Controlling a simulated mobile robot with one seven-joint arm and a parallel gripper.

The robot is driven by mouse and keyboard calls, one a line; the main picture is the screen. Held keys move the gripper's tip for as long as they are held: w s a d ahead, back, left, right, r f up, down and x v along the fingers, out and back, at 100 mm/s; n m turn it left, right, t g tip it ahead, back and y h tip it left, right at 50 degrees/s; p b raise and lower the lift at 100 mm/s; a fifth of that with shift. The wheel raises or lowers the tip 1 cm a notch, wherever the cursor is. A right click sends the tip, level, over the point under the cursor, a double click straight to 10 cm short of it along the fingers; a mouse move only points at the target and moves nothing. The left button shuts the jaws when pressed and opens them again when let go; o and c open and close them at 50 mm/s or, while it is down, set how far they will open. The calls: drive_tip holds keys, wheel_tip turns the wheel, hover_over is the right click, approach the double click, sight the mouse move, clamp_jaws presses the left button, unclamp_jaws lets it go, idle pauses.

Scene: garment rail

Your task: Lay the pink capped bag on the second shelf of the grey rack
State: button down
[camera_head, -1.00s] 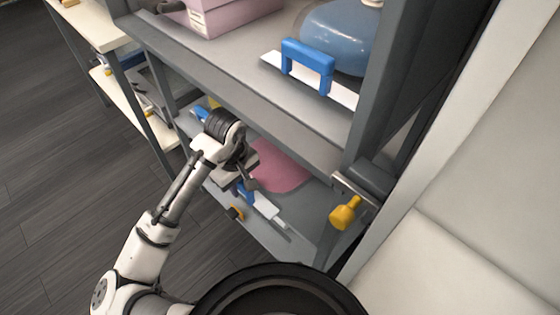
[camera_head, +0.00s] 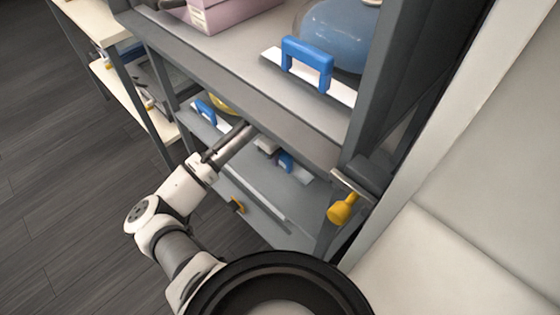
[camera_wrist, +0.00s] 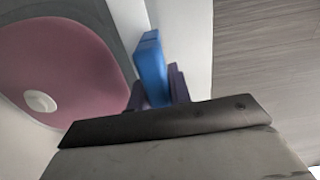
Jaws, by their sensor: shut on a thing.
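The pink bag (camera_wrist: 75,70) with its round white cap (camera_wrist: 40,101) fills the left of the wrist view. Beside it, a blue handle (camera_wrist: 150,55) stands next to a white strip (camera_wrist: 182,30). My gripper (camera_wrist: 157,82) is shut on the blue handle, its dark fingers on either side. In the head view the bag is hidden, and my forearm reaches in under the upper shelf of the grey rack (camera_head: 235,100). A blue handle (camera_head: 285,161) shows below that shelf's edge; I cannot tell whether it is the held one.
The upper shelf holds a blue bag (camera_head: 338,35) with a blue handle (camera_head: 307,62) and a pink box (camera_head: 225,12). A yellow item (camera_head: 222,104) and another blue handle (camera_head: 205,110) are below. A yellow knob (camera_head: 342,209) sticks out at right. A pale-topped table (camera_head: 95,18) stands left.

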sight(280, 163)
wheel_tip(280, 163, down, 2)
drive_tip(key=shift+f, duration=0.25)
drive_tip(key=shift+w+d+f, duration=0.1)
drive_tip(key=shift+d+f, duration=0.05)
drive_tip(key=shift+f, duration=0.35)
drive_tip(key=c, duration=1.3)
unclamp_jaws()
drive_tip(key=shift+r, duration=3.8)
